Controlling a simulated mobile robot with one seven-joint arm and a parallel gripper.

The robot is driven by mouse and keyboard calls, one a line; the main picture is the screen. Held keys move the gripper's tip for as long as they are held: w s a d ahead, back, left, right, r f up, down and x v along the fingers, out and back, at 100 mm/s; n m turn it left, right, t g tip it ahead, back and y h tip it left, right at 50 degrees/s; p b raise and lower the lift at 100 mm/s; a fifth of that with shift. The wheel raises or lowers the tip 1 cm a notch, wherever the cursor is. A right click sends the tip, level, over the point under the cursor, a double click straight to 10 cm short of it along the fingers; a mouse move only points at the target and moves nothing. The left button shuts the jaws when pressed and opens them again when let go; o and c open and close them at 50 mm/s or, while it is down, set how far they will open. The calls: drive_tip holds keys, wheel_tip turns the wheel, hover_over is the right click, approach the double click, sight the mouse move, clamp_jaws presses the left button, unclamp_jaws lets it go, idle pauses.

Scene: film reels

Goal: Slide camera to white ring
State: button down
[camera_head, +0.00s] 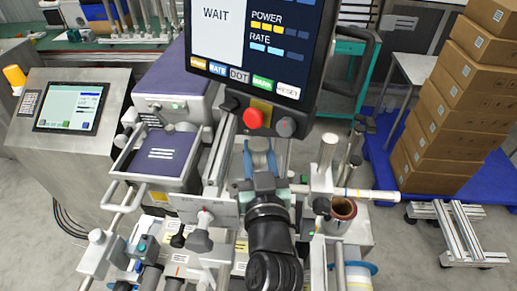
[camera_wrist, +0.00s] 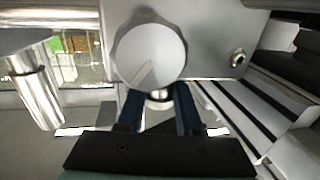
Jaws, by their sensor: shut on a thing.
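My gripper (camera_head: 260,150) reaches to the middle of the machine, below the large screen. In the wrist view its two dark blue fingers (camera_wrist: 158,100) stand on either side of a short metal stem (camera_wrist: 158,96) beside a round grey knob (camera_wrist: 148,55) with a pale pointer line. The gripper is shut on this stem, as far as I can tell. In the head view my gripper and wrist hide the held part. A horizontal rod at the right carries a thin yellow band and a white sleeve (camera_head: 372,195). I cannot tell which part is the camera or the white ring.
The screen (camera_head: 262,45) with a red button (camera_head: 252,118) hangs just beyond my gripper. A purple-lidded unit (camera_head: 165,155) and a control console (camera_head: 70,115) stand left. Upright posts (camera_head: 327,155) crowd the right.

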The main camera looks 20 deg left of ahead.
drive_tip(key=shift+f, duration=0.1)
drive_tip(key=c, duration=0.6)
unclamp_jaws()
drive_tip(key=shift+b+v, duration=2.5)
drive_tip(key=shift+v, duration=4.05)
